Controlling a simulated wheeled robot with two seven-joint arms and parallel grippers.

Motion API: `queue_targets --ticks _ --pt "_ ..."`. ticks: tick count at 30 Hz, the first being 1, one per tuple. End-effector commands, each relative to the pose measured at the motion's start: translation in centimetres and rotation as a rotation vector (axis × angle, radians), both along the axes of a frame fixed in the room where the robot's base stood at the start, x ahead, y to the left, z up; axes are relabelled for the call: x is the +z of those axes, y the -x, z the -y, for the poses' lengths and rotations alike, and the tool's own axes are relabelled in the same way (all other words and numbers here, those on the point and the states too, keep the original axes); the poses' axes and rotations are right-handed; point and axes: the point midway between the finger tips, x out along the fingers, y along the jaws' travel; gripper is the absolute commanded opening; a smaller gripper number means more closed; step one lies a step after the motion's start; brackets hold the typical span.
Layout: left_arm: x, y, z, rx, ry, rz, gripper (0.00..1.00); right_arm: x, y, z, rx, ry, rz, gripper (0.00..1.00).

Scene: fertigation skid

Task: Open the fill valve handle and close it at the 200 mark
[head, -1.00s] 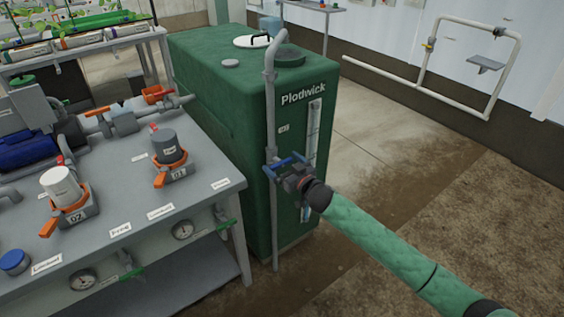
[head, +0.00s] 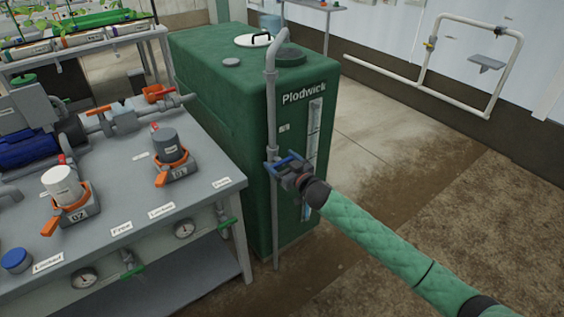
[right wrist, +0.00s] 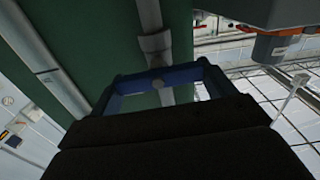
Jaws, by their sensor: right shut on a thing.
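The blue fill valve handle (head: 290,159) is on the grey vertical pipe at the front corner of the green Plodwick tank (head: 220,80). My right gripper (head: 284,171) is shut on this handle, its arm reaching in from the lower right. In the right wrist view the blue handle (right wrist: 180,73) crosses in front of the pipe (right wrist: 150,25), just beyond my dark gripper body. A pale sight strip with markings (head: 314,130) runs down the tank face. Its level and the 200 mark are too small to read, and my gripper hides part of it. My left gripper is not in view.
A grey bench (head: 200,195) with orange-handled filter units (head: 168,150), gauges and green-handled valves stands left of the tank. A white pipe frame (head: 470,22) is on the right wall. The floor right of the tank is clear.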

Motion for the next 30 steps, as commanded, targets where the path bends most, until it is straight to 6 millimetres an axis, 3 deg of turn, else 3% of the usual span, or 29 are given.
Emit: queue_targets --ticks 30 --pt "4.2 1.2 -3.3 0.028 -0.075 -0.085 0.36 -0.2 0.3 -0.5 0.000 0.667 0.483 0.59"
